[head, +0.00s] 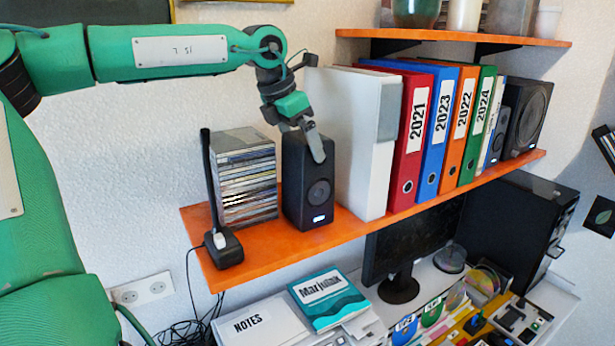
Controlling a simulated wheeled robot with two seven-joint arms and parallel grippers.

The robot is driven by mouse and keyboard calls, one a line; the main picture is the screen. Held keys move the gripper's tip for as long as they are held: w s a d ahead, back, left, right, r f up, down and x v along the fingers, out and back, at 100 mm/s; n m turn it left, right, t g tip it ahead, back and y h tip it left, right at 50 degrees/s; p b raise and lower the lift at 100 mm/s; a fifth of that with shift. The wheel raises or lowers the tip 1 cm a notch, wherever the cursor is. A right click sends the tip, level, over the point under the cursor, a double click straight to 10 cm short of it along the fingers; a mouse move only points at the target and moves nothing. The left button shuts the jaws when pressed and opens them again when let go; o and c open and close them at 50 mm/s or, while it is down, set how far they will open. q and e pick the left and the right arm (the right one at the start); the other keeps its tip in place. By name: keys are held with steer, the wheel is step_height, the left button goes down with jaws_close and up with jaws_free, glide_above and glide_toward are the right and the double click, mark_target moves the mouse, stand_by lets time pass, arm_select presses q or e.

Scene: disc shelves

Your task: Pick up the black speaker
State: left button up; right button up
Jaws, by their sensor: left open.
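A black speaker (308,200) stands upright on the orange shelf (270,247), between a stack of disc cases (247,180) and a white box-like object (358,135). My left gripper (305,148) is open at the top of this speaker, coming from above. One finger shows in front of the speaker's upper front face; the other finger is hidden. I cannot tell whether the fingers touch it. Two more dark speakers, a large one (528,118) and a small one (497,134), stand at the shelf's right end. My right gripper is out of view.
A black router-like device with an antenna (223,247) stands at the shelf's left end. Several binders (413,135) fill the shelf's right part. An upper shelf (455,38) holds pots. Below are a monitor (415,240), a book (328,298) and a desk with clutter.

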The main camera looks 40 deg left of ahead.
arm_select(q)
steer(key=p+x, duration=0.2)
steer(key=x, duration=0.2)
steer(key=shift+w+a+f, duration=0.1)
steer(key=shift+w+f, duration=0.05)
steer(key=shift+w, duration=0.2)
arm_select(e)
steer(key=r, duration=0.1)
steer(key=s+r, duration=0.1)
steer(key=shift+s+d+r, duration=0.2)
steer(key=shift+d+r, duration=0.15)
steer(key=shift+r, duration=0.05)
arm_select(q)
steer(key=shift+s, duration=0.1)
steer(key=shift+c, duration=0.4)
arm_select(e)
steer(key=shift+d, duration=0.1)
arm_select(q)
steer(key=c, duration=1.5)
steer(key=shift+c, duration=0.5)
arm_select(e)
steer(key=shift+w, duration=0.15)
